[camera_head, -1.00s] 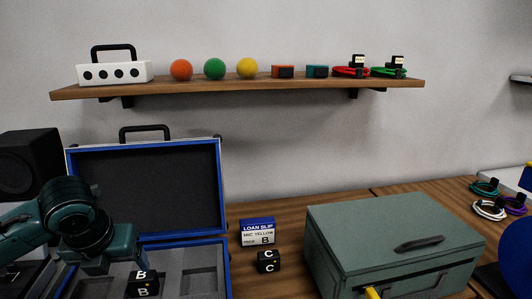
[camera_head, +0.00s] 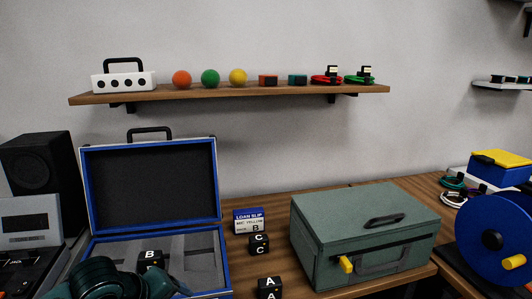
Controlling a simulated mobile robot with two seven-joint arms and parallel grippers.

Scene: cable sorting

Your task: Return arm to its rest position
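My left arm (camera_head: 98,277) shows as dark teal links at the bottom left edge, low in front of the open case (camera_head: 223,262). The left gripper (camera_head: 158,286) is mostly cut off by the bottom edge, and its fingertips do not show. A black cube marked B (camera_head: 150,259) sits in the case's grey foam, just behind the arm. Whether the gripper touches it cannot be told. My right arm and gripper are not in view.
Cubes C (camera_head: 258,244) and A (camera_head: 269,288) and a loan slip (camera_head: 249,221) are right of the case. A grey-green toolbox (camera_head: 362,238) and blue reel (camera_head: 490,240) stand farther right. A shelf (camera_head: 230,92) spans the wall.

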